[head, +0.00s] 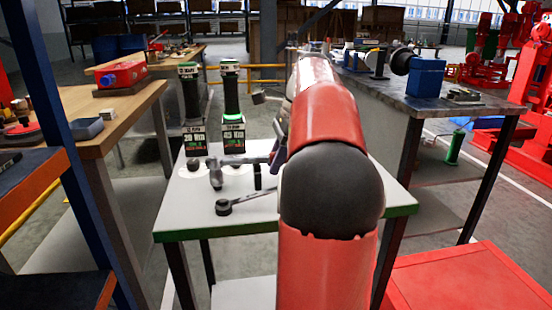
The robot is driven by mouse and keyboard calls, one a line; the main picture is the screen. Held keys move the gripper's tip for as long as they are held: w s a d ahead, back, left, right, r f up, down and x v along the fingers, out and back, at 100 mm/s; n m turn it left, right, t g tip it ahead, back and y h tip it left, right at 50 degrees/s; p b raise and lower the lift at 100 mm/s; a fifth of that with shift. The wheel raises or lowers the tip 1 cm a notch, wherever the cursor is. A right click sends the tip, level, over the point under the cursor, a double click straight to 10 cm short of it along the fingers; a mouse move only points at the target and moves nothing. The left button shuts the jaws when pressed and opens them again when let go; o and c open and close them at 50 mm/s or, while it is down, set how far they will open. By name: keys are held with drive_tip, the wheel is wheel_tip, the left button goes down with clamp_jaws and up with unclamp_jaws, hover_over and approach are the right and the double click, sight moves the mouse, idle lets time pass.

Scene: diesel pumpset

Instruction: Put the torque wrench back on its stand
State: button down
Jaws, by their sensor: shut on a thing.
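A grey bar-shaped tool, which looks like the torque wrench (240,160), reaches left from behind my arm. Its left end is by a short grey upright (215,178), and a short black post (257,178) stands beneath it farther right. These look like the stand; I cannot tell whether the wrench touches them. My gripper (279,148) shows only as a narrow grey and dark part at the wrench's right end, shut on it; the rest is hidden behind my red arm. A second wrench with a round dark head (225,207) is in front, its handle running right.
The white table (190,222) has a green edge. Two tall black-and-green labelled units (232,115) stand at its back left. A wooden bench (115,105) is left and a grey bench (440,100) right. A small grey piece (259,97) shows beside my arm.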

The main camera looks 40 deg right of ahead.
drive_tip(key=shift+f+b, duration=0.3)
drive_tip(key=shift+f, duration=0.3)
drive_tip(key=c, duration=1.1)
unclamp_jaws()
drive_tip(key=shift+f, duration=0.1)
drive_tip(key=p+v, duration=0.2)
drive_tip(key=v, duration=0.6)
drive_tip(key=shift+a, duration=0.15)
